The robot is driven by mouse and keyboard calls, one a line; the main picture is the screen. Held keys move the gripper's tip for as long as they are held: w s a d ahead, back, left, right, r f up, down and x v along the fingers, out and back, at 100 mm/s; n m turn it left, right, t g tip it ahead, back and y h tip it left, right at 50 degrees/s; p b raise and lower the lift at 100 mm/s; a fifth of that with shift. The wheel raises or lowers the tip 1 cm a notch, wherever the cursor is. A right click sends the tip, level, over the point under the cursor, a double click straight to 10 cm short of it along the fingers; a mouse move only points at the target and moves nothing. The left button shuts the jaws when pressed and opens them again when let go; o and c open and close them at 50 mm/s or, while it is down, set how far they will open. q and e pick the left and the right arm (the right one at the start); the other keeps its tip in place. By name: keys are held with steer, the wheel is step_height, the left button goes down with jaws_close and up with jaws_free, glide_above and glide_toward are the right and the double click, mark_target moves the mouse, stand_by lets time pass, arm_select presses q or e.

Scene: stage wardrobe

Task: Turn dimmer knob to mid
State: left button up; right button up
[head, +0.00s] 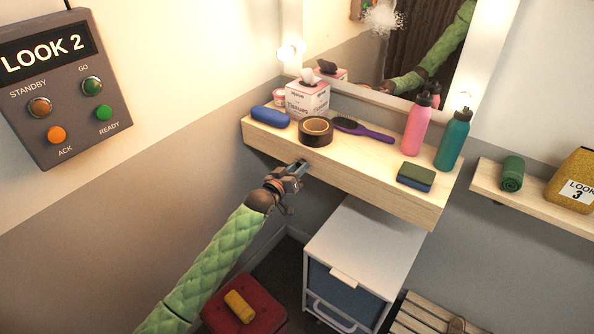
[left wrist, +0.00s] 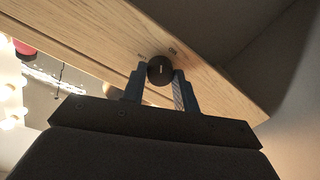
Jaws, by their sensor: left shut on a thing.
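The dimmer knob (left wrist: 160,70) is a small black round knob with a pale pointer line, on the front edge of the wooden shelf (left wrist: 90,48). In the left wrist view its line runs roughly along the up-down direction, and small lettering, partly unreadable, stands beside it. My left gripper (left wrist: 160,82) is shut on the knob, with one finger on each side. In the head view my left gripper (head: 300,166) is at the front edge of the shelf (head: 350,175), and it hides the knob there. My right gripper is not in view.
On the shelf are a tape roll (head: 316,131), a purple brush (head: 363,131), a tissue box (head: 307,98), a blue case (head: 270,114), sponges (head: 415,177), a pink bottle (head: 417,125) and a teal bottle (head: 453,140). A white drawer unit (head: 365,245) stands below.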

arm_select(q)
steer(key=m, duration=0.4)
steer(key=m+b, duration=0.1)
steer(key=m, duration=0.1)
steer(key=shift+f, duration=0.25)
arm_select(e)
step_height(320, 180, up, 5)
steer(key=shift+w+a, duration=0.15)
arm_select(q)
steer(key=shift+m, duration=0.3)
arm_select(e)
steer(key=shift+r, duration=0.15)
arm_select(q)
steer(key=o, duration=1)
steer(key=shift+c, duration=0.2)
steer(key=shift+r, duration=0.1)
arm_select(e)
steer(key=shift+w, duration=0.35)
arm_select(q)
steer(key=shift+s, duration=0.1)
